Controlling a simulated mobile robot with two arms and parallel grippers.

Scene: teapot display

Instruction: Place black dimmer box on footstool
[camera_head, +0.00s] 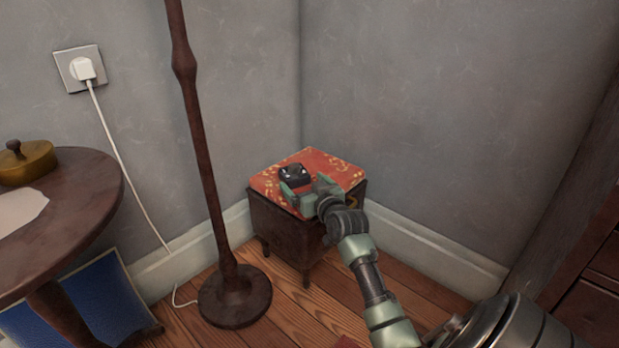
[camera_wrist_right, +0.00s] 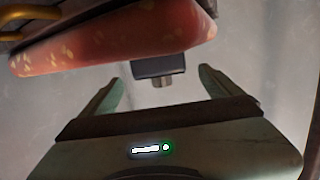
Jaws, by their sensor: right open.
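The black dimmer box (camera_head: 296,173) is on the red patterned top of the footstool (camera_head: 333,165), near its middle. The footstool has a dark wooden body and stands in the room corner. My right gripper (camera_head: 305,189) is open at the near side of the box. In the right wrist view the box (camera_wrist_right: 160,67) shows between the two spread fingers, just beyond their tips, with a gap on each side. The footstool's red cushion (camera_wrist_right: 110,45) is at the top of that view. My left gripper is not in view.
A floor lamp's dark pole and round base (camera_head: 236,296) stand left of the footstool. A round wooden table (camera_head: 75,215) with a brass lidded pot (camera_head: 27,163) is at the far left. A white plug (camera_head: 83,68) and cord run down the wall. A dark wooden cabinet (camera_head: 590,255) is at right.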

